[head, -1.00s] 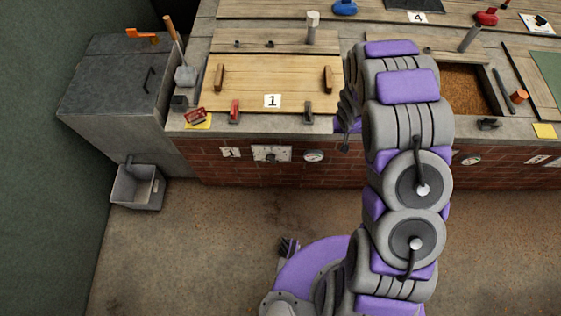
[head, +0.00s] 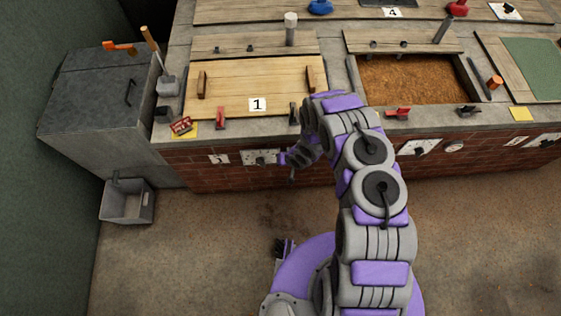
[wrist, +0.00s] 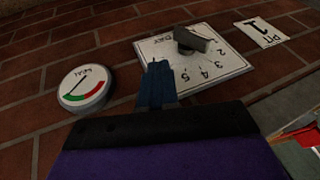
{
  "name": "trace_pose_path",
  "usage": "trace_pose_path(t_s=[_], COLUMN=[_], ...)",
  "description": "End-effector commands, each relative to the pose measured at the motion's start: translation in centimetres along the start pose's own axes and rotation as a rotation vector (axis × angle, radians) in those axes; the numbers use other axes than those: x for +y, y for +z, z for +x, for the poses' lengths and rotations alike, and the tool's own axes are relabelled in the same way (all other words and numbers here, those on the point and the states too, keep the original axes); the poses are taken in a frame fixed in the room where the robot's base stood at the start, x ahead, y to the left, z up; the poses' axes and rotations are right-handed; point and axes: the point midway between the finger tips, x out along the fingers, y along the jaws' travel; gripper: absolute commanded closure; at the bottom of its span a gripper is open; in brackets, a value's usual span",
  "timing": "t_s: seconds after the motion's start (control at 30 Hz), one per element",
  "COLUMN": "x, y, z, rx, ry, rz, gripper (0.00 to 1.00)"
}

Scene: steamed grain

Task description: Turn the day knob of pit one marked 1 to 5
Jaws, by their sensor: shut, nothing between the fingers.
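The day dial plate of pit one (head: 250,158) is on the brick front below the board marked 1. In the wrist view the white dial (wrist: 165,55) appears rotated, with numbers 2 to 5 readable. Its dark grey bar knob (wrist: 195,41) extends toward the right of the plate; which number it marks is unclear. My gripper (wrist: 158,66) is shut, its dark blue fingers together and empty, over the plate's left edge. The fingertips appear left of and apart from the knob. In the head view my gripper (head: 285,158) is at the plate's right end.
A round gauge (wrist: 85,88) is left of my fingers in the wrist view. The PIT 1 sign (wrist: 263,32) is right of the dial. Red and dark clamps (head: 221,118) stand on the ledge above. A grey bin (head: 127,202) stands on the floor at left.

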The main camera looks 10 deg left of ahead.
Motion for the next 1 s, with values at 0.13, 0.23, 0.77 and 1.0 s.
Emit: trace_pose_path(t_s=[0.13, 0.23, 0.77, 1.0], x=[0.2, 0.2, -2.4, -2.4], y=[0.1, 0.2, 0.7, 0.7], z=[2.9, 4.6, 10.0, 9.9], rx=[0.003, 0.000, 0.001, 0.001], ry=[-0.005, -0.002, 0.001, 0.000], rz=[0.001, 0.002, 0.000, 0.002], gripper=[1.00, 1.00, 1.00, 1.00])
